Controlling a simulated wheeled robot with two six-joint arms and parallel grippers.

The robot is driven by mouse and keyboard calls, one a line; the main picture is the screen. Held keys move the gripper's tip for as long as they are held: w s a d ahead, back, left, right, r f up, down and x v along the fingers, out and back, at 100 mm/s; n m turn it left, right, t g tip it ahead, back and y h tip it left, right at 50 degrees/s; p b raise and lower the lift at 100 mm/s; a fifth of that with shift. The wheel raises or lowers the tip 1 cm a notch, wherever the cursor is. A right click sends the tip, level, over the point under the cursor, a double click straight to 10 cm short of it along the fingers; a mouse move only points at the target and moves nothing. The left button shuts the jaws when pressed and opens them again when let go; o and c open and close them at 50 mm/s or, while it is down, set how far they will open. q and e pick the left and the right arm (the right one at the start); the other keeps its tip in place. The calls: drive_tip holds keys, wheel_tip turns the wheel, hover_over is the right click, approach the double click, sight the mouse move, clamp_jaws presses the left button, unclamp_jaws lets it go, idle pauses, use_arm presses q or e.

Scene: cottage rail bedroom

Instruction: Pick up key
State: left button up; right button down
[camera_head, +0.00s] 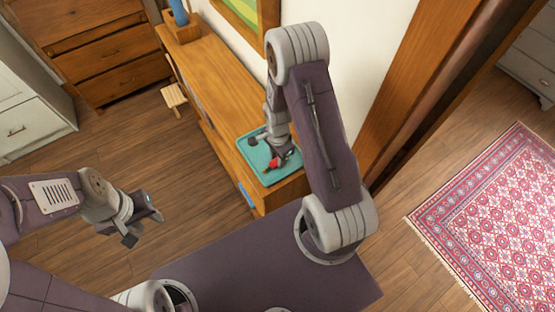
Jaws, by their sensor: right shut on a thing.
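My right gripper (275,157) reaches down over a teal tray (253,154) on the wooden cabinet. It is shut on the key (271,166), a small red thing of which only part shows at the fingers. The key's shape is too small to make out, and I cannot tell whether it touches the tray. My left gripper (145,226) is open and empty, with its fingers apart, over the floor at the left.
The long wooden cabinet (215,70) runs along the white wall. A small wooden stool (174,97) stands beside it. A wooden drawer chest (100,55) and a pale cabinet (30,110) stand at the left. A patterned rug (500,220) lies beyond the doorway.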

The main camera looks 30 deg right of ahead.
drive_tip(key=shift+r, duration=0.4)
wheel_tip(320, 180, up, 3)
drive_tip(key=shift+s+b, duration=0.1)
drive_tip(key=shift+b, duration=0.5)
drive_tip(key=s+d+r+b, duration=0.1)
drive_tip(key=s+d+r, duration=0.2)
drive_tip(key=s+r, duration=0.3)
drive_tip(key=s, duration=0.5)
drive_tip(key=shift+d+r, duration=0.25)
drive_tip(key=shift+r, duration=0.15)
